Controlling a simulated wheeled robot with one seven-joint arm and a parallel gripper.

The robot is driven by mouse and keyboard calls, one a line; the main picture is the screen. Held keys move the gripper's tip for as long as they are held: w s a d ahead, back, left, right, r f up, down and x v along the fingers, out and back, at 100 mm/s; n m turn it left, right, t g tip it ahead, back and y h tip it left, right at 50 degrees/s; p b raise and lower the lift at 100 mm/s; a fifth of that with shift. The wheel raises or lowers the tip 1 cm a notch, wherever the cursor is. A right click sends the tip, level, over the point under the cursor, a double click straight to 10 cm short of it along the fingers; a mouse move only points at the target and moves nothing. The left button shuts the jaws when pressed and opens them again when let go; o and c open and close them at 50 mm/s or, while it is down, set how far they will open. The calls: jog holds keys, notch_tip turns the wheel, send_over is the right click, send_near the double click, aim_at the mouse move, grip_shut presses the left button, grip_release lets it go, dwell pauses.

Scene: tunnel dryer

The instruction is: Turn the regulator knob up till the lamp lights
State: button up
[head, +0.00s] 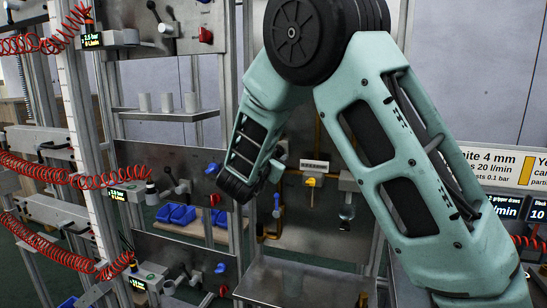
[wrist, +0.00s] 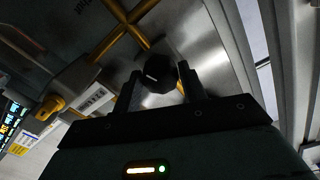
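A dark round knob (wrist: 158,73) with a short white mark shows in the wrist view in front of a bright metal plate; I take it for the regulator knob. My gripper (wrist: 160,70) has its two dark fingers apart, one on each side of the knob at its tips. A small gap shows by the right finger; contact on the left is unclear. In the head view my gripper (head: 240,188) is at the panel, its fingers mostly hidden by my arm, and this knob is not visible. I cannot make out the task's lamp in either view.
A yellow knob (head: 311,182) on a grey valve block is right of my gripper. Yellow pipes (wrist: 127,25) cross beyond the fingers. A blue-handled valve (head: 277,204) is close by. Red coiled hoses (head: 70,178), a shelf with cups (head: 166,116) and blue bins (head: 182,214) are left.

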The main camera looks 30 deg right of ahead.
jog(key=shift+o, duration=1.1)
jog(key=b+v, duration=0.5)
jog(key=v, duration=1.2)
jog(key=shift+a, duration=0.2)
jog(key=shift+s, duration=0.1)
jog(key=w+a+f+n+t+y, duration=0.1)
jog(key=a+f+n+t+y, duration=0.1)
jog(key=a+n+y, duration=0.3)
jog(key=w+a+f+n+t+y, duration=0.2)
jog(key=a+n+y, duration=0.1)
jog(key=a+y, duration=0.3)
jog(key=s+a+f+n+g+y, duration=0.55)
jog(key=s+a+n+y, duration=0.2)
jog(key=s+a, duration=0.2)
jog(key=s+f+n+g, duration=0.3)
jog(key=s, duration=0.4)
jog(key=s+f+n+g, duration=0.2)
jog(key=s+f+g, duration=0.1)
jog(key=s, duration=0.3)
jog(key=s+d+f+n+g+h, duration=0.2)
jog(key=s+d+n+g+h, duration=0.1)
jog(key=s+d, duration=0.3)
jog(key=s, duration=0.2)
jog(key=shift+s+d+f, duration=0.15)
jog(key=shift+s+d, duration=0.25)
